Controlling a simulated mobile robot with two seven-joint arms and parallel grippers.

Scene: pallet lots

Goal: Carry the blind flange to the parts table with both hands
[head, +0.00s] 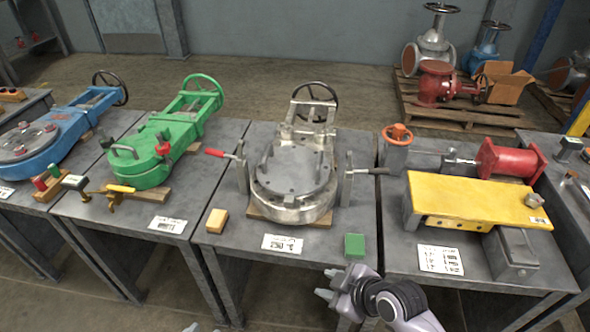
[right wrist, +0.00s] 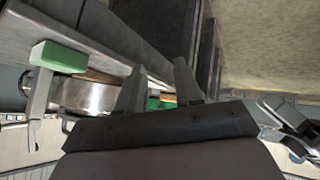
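A grey round plate (head: 292,168), which looks like the blind flange, lies flat on a silver valve body (head: 300,208) on the middle table (head: 225,228). Which table is the parts table I cannot tell. My right gripper (head: 328,284) is open and empty in front of the middle table's front edge, below and apart from the plate. Its two spread fingers show in the right wrist view (right wrist: 158,84) with nothing held between them. A small grey tip (head: 191,327) at the bottom edge may be my left gripper; its fingers are too cut off to read.
A green block (head: 355,245), a tan block (head: 217,221) and a label lie near the middle table's front edge. Levers stand on both sides of the silver valve. A green valve (head: 150,165) fills the table to the left; a yellow plate (head: 478,202) fills the one to the right.

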